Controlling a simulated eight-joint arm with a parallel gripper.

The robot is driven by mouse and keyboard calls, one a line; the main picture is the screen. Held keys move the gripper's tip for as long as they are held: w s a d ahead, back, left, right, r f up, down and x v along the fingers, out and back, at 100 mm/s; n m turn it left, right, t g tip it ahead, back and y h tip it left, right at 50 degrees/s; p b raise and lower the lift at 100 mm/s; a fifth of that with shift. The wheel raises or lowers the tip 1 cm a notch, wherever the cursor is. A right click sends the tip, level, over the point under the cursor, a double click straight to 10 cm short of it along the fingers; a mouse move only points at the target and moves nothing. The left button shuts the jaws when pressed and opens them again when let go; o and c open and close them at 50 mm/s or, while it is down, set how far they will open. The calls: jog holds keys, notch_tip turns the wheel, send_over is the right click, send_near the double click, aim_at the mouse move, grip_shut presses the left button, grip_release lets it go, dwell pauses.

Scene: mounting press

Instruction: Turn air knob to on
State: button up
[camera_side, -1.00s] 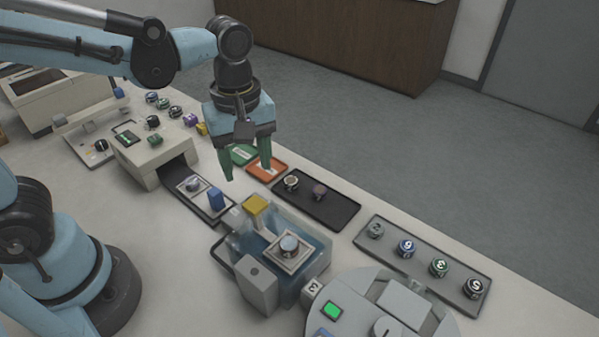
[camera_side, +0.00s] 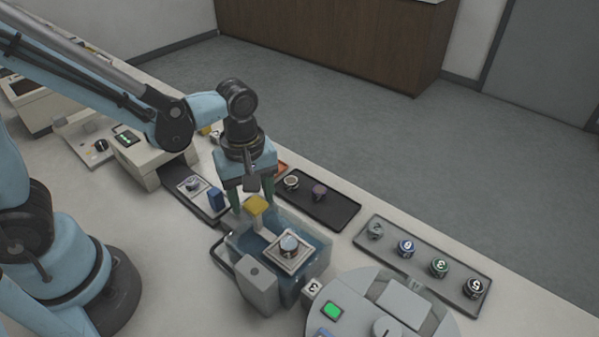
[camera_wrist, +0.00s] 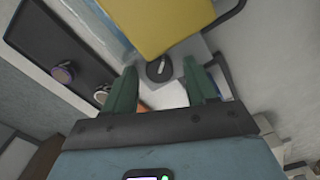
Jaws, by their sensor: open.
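In the wrist view a dark round knob (camera_wrist: 159,69) with a white pointer line sits on a grey mount. I take it to be the air knob; no label is readable. My gripper (camera_wrist: 161,76) is open, its two green fingers on either side of the knob, with a visible gap on each side. I cannot tell how far above it the tips are. The knob is hidden there.
The yellow block (camera_wrist: 158,22) is close beyond the fingertips. A black tray (camera_side: 335,208) with two round pieces lies beside the bath. A grey tray (camera_side: 400,262) with several numbered pieces is further right. A white machine (camera_side: 140,152) with a dark slide stands left.

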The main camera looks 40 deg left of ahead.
jog(key=c, duration=1.1)
jog(key=shift+o, duration=0.2)
jog(key=shift+m, duration=0.4)
jog(key=m, duration=1.1)
jog(key=shift+d+m, duration=0.1)
jog(key=shift+m, duration=0.3)
jog(key=o, duration=1.1)
jog(key=shift+c, duration=0.2)
